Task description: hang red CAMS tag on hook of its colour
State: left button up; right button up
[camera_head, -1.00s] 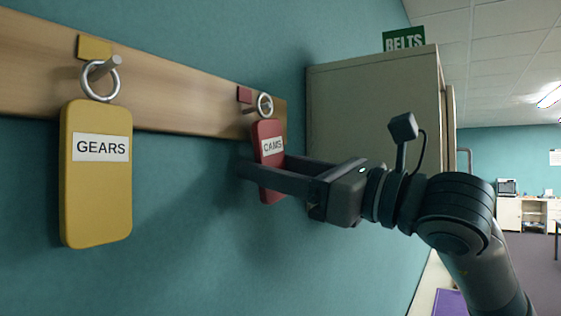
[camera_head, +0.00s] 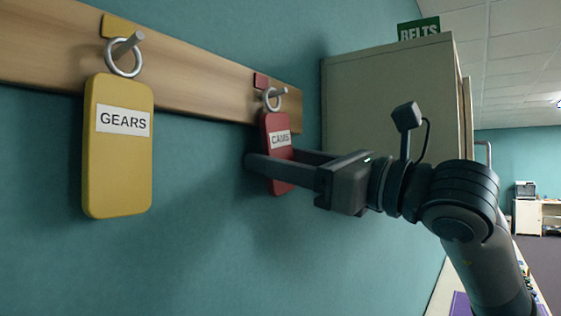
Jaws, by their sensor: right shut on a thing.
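The red CAMS tag (camera_head: 279,122) hangs upright at the right end of the wooden rail, with a metal ring (camera_head: 265,101) at its top. The red-marked hook (camera_head: 282,91) sticks out at the ring and appears to pass through it. A small red plate (camera_head: 261,80) sits on the rail just above. My right gripper (camera_head: 270,160) is shut on the lower part of the red tag, one finger on each side. My left gripper is not in view.
A yellow GEARS tag (camera_head: 118,170) hangs by its ring on a hook under a yellow plate (camera_head: 121,26), left on the rail (camera_head: 190,75). A cabinet (camera_head: 385,95) stands close on the right, a green BELTS sign (camera_head: 418,29) above it.

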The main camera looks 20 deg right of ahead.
dwell(0.3)
jog(key=o, duration=0.9)
jog(key=shift+c, duration=0.2)
jog(key=shift+s+d, duration=0.1)
jog(key=b+v, duration=0.8)
jog(key=v, duration=0.9)
